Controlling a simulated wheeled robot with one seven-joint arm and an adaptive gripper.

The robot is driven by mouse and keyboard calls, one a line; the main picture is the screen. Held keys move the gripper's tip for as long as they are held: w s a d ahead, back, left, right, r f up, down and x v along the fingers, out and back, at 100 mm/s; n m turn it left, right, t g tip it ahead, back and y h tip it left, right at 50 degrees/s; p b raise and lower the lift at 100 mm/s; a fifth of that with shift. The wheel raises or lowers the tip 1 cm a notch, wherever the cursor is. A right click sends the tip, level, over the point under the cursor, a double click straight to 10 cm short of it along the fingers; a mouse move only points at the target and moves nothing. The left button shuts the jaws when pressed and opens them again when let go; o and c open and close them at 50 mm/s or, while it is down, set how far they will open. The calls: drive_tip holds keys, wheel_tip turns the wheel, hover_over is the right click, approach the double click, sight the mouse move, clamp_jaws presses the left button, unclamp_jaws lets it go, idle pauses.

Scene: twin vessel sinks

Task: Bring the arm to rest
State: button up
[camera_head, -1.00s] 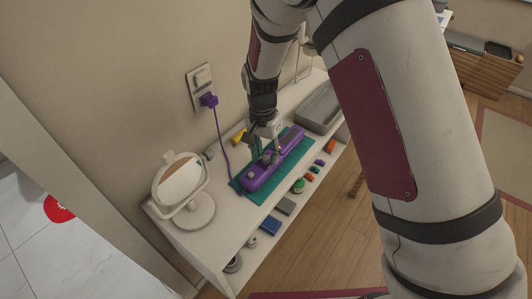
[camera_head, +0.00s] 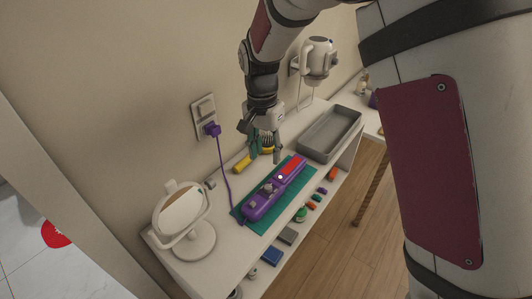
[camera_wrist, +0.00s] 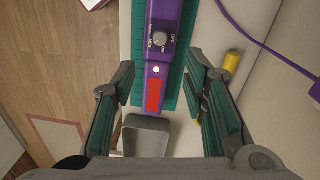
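My gripper (camera_head: 262,138) is raised over the white shelf, beside and above a purple power strip. In the wrist view my gripper (camera_wrist: 158,108) has its green-padded fingers wide apart with nothing between them touching. The purple power strip (camera_head: 258,207) lies on a green mat (camera_head: 238,213). It has a grey knob, a small white light and a red panel. In the wrist view the strip (camera_wrist: 160,58) lies below the fingers, with an OFF label beside its knob (camera_wrist: 158,38).
A round mirror (camera_head: 183,213) stands at the shelf's near end. A grey tray (camera_head: 330,133) lies at the far end. A purple plug (camera_head: 212,129) sits in the wall outlet. A yellow object (camera_head: 243,164) lies by the wall. Several small coloured items lie along the front.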

drive_tip(key=s+d+r+n+t+y, duration=0.1)
drive_tip(key=s+d+r+n, duration=0.1)
drive_tip(key=s+d+r, duration=0.5)
drive_tip(key=s+d+r+n+t+y, duration=0.1)
drive_tip(key=s+d+r+t, duration=0.1)
drive_tip(key=d+r, duration=0.45)
drive_tip(key=s+d+r+n+t, duration=0.1)
drive_tip(key=s+d+r, duration=0.1)
drive_tip(key=s, duration=0.5)
drive_tip(key=s+d+r+n+t+h+b, duration=0.1)
drive_tip(key=s+d+r+n+t, duration=0.1)
drive_tip(key=s, duration=0.5)
drive_tip(key=shift+d+r, duration=0.3)
drive_tip(key=shift+d, duration=0.25)
